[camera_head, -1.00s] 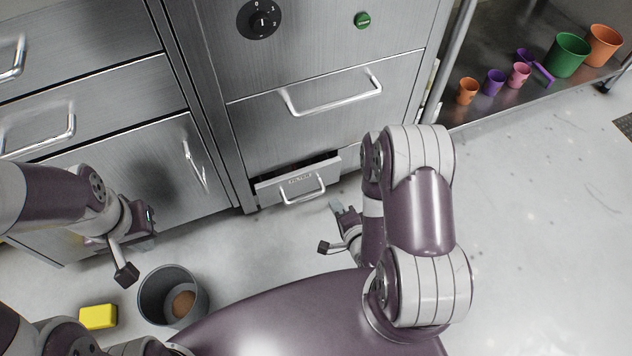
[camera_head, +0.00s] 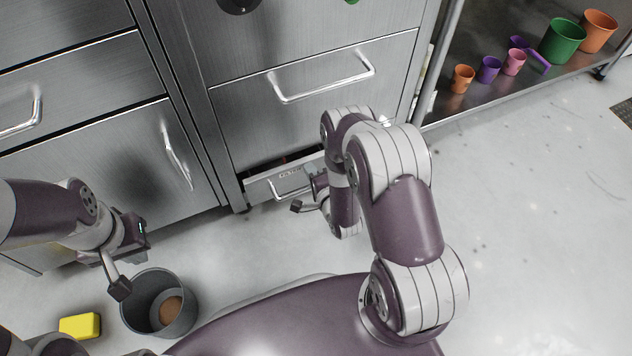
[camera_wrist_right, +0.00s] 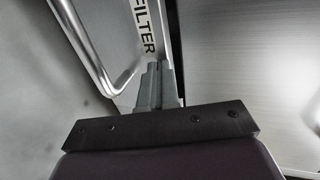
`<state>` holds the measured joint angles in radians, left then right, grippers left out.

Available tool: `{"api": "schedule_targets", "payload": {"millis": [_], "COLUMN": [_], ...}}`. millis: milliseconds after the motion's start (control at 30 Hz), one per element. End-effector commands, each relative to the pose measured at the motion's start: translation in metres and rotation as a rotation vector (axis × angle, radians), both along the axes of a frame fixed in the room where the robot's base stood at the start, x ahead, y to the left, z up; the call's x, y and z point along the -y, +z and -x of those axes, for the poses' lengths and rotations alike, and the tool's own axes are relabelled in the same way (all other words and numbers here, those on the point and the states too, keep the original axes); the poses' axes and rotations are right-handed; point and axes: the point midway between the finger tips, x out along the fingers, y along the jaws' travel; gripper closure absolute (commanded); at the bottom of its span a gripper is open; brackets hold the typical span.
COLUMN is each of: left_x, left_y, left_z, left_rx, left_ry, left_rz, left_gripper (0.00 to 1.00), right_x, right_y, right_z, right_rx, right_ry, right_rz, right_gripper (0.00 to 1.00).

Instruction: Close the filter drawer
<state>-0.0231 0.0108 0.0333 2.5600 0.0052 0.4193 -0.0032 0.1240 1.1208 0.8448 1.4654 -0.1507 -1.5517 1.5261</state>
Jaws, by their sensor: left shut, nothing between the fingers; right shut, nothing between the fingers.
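The filter drawer (camera_head: 258,192) is low in the steel cabinet and stands partly open, with a dark gap along its top edge. In the right wrist view its front with the FILTER label (camera_wrist_right: 146,32) and its bar handle (camera_wrist_right: 88,50) show close up. My right gripper (camera_head: 309,176) is at the right end of the drawer front, beside the handle. Its shut, empty fingers (camera_wrist_right: 155,88) point at the front just below the label; whether they touch it I cannot tell. My left gripper (camera_head: 144,228) is shut and empty, left of the drawer and above the bin.
A grey bin (camera_head: 190,318) with a brown item inside and a yellow block (camera_head: 80,326) are on the floor at lower left. A larger closed drawer (camera_head: 330,105) is above. Colored cups and buckets (camera_head: 564,42) stand on a shelf at right. Floor at right is clear.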

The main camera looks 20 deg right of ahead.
Motion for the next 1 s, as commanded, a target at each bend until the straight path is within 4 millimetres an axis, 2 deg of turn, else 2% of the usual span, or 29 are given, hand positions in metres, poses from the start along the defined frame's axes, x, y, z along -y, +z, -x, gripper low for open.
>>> {"api": "schedule_targets", "payload": {"millis": [300,600,1000], "left_x": [0.000,0.000,0.000], "left_y": [0.000,-0.007,-0.007], "left_z": [0.000,0.000,0.000], "left_rx": [0.000,0.000,0.000], "left_ry": [0.000,0.000,0.000], "left_rz": [0.000,0.000,0.000], "left_gripper": [1.00,1.00,1.00], "right_x": [0.000,-0.001,-0.001], "right_y": [0.001,0.000,0.004], "right_z": [-0.002,-0.042,-0.050], "right_rx": [0.001,0.003,0.012], "right_ry": [0.000,0.001,0.001], "right_rz": [0.000,0.001,0.001], "right_gripper": [1.00,1.00,1.00]}}
